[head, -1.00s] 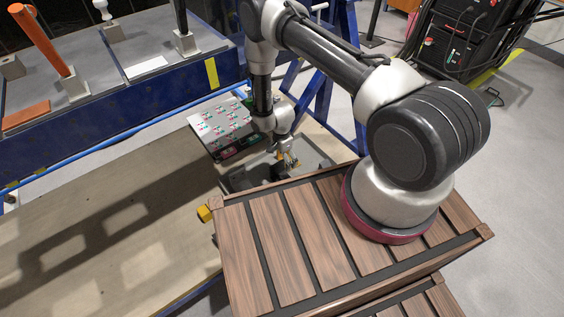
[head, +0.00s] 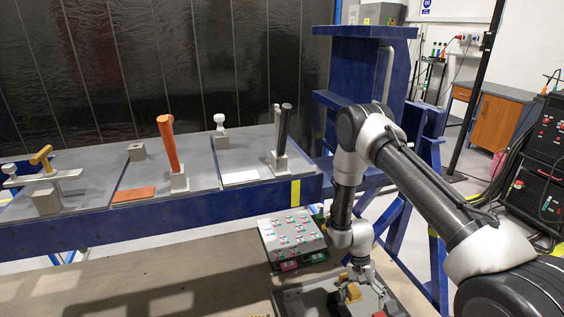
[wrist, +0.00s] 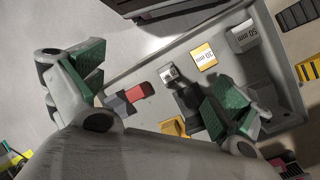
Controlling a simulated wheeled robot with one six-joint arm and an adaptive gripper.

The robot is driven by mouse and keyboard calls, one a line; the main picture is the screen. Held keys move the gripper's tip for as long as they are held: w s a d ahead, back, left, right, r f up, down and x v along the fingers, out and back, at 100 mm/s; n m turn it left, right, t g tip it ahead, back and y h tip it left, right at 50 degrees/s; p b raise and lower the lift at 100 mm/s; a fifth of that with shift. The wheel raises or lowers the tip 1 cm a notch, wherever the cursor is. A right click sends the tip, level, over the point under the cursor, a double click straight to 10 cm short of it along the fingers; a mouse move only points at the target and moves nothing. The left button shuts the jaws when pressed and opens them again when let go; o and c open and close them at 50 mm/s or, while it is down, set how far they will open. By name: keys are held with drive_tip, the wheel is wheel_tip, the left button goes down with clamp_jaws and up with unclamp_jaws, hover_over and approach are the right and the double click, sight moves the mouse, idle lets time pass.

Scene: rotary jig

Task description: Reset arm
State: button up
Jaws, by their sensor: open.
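My arm reaches from the lower right of the head view, over and down to my gripper (head: 352,285), which is low over a grey tray. In the wrist view my gripper (wrist: 152,92) has its two green-padded fingers wide apart, with nothing held between them. The fingers hang over the tray (wrist: 290,95). Between and beyond them lie a red-and-grey piece (wrist: 135,93), a small metal piece (wrist: 168,74), a yellow-edged labelled block (wrist: 204,57) and a grey labelled block (wrist: 242,36). The right finger hides part of the tray's contents.
A grey panel with red and green marks (head: 292,238) stands close left of my gripper. Behind is a blue-framed bench (head: 200,213) with an orange post (head: 168,143) and a dark post (head: 283,130). A blue frame (head: 358,60) stands behind my arm. Control boxes (head: 540,150) are at right.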

drive_tip(key=s+d+r+n, duration=0.1)
drive_tip(key=d+r+n, duration=0.15)
drive_tip(key=r, duration=1.45)
drive_tip(key=s+d+r+n, duration=0.15)
drive_tip(key=r+n, duration=0.25)
drive_tip(key=r, duration=1.2)
drive_tip(key=s+d+r+t, duration=0.1)
drive_tip(key=s+r+t, duration=0.2)
drive_tip(key=r, duration=0.5)
drive_tip(key=s+d+r+t+y, duration=0.1)
drive_tip(key=s+d+r+t, duration=0.1)
drive_tip(key=s+r, duration=0.4)
drive_tip(key=s+d+r+t, duration=0.2)
drive_tip(key=s+r+t, duration=0.2)
drive_tip(key=r, duration=0.7)
drive_tip(key=shift+s, duration=0.65)
